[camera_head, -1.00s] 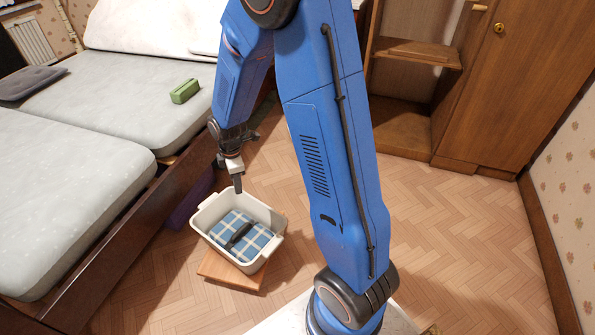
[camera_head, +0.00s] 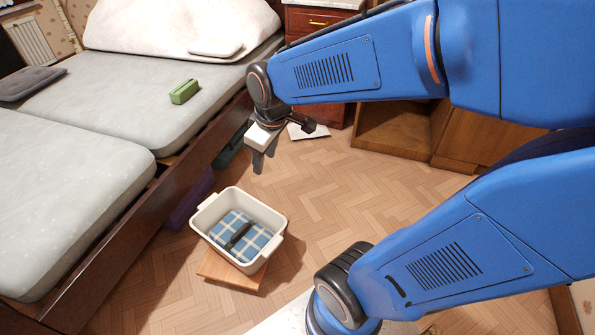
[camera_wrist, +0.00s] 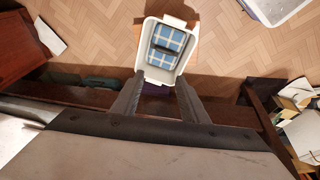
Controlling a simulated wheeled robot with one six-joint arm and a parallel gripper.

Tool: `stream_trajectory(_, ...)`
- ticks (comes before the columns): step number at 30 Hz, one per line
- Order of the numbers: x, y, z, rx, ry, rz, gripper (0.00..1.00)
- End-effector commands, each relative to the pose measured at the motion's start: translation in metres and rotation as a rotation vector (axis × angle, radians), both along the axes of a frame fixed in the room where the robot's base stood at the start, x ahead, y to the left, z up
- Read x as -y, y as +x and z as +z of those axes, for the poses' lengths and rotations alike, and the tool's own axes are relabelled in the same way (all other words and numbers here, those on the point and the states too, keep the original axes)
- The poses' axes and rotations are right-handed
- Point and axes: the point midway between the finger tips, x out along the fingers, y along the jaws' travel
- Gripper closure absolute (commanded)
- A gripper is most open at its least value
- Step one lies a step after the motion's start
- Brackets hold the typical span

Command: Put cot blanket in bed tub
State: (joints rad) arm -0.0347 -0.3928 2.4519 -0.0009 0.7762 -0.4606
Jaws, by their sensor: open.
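The cot blanket (camera_head: 232,229) is a folded blue and white checked bundle with a dark band across it. It lies inside the bed tub (camera_head: 274,218), a cream tub with handles, in the head view. Both also show in the wrist view, the blanket (camera_wrist: 170,38) within the tub (camera_wrist: 153,73). My gripper (camera_head: 264,163) is open and empty, raised above the floor behind the tub and apart from it. In the wrist view, the two fingers (camera_wrist: 158,95) stand apart with nothing between them.
The tub stands on a low wooden stool (camera_head: 232,273). A bed with grey mattresses (camera_head: 75,200) is on the left, with a green block (camera_head: 184,91) on it. A purple thing (camera_head: 190,203) lies beside the bed frame. The floor (camera_head: 345,215) right of the tub is clear.

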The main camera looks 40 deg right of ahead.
Motion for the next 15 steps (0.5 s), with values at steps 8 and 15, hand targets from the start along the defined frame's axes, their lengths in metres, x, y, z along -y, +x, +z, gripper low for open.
stream_trajectory(8,0.007,-0.065,0.031,0.058,0.075,-0.229,0.6)
stream_trajectory(15,0.011,-0.112,0.043,0.093,0.138,-0.395,0.6)
